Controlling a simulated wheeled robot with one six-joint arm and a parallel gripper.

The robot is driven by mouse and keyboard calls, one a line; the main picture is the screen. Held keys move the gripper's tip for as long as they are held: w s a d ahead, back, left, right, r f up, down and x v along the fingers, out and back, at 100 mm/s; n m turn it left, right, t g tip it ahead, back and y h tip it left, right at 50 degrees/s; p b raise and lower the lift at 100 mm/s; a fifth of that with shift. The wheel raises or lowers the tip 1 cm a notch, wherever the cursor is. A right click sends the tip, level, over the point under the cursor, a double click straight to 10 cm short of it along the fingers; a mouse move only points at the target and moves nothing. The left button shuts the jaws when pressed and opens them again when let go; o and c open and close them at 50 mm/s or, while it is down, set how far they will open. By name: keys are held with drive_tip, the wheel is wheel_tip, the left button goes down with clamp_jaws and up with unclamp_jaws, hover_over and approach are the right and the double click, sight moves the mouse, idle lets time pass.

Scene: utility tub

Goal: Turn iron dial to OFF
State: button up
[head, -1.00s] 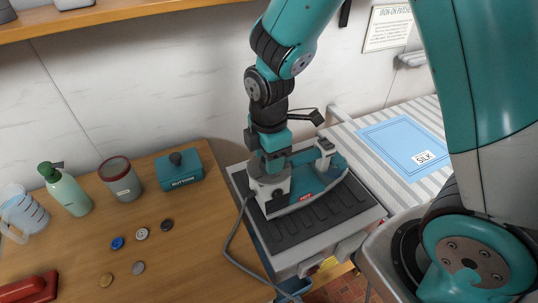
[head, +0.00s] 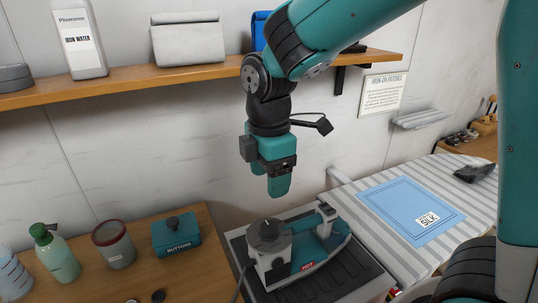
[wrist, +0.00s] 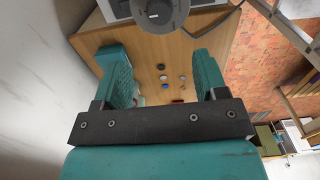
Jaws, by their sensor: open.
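The iron (head: 325,247) is teal and grey and lies on its dark ribbed rest, with a red label reading HOT on its side. Its round dark grey dial (head: 268,230) sits on top of the near end block. The dial also shows at the top edge of the wrist view (wrist: 160,12), with a small pale mark; I cannot read its setting. My gripper (head: 279,188) hangs above the dial, pointing down and apart from it. In the wrist view my gripper (wrist: 155,62) has its teal fingers spread with nothing between them.
The wooden table at left holds a teal BUTTONS box (head: 176,236), a grey jar (head: 114,246) and a green bottle (head: 58,258). A striped board with a blue cloth (head: 408,208) is at right. A wooden shelf (head: 190,72) is behind my arm.

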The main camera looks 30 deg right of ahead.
drive_tip(key=shift+r, duration=2.4)
drive_tip(key=s+a+m+y, duration=0.2)
drive_tip(key=s+m, duration=0.3)
drive_tip(key=s, duration=0.3)
drive_tip(key=s+a+f+m+y, duration=0.1)
drive_tip(key=s+a+m+y, duration=0.1)
drive_tip(key=s+m, duration=0.4)
drive_tip(key=shift+s+a+f, duration=0.3)
drive_tip(key=shift+s, duration=0.75)
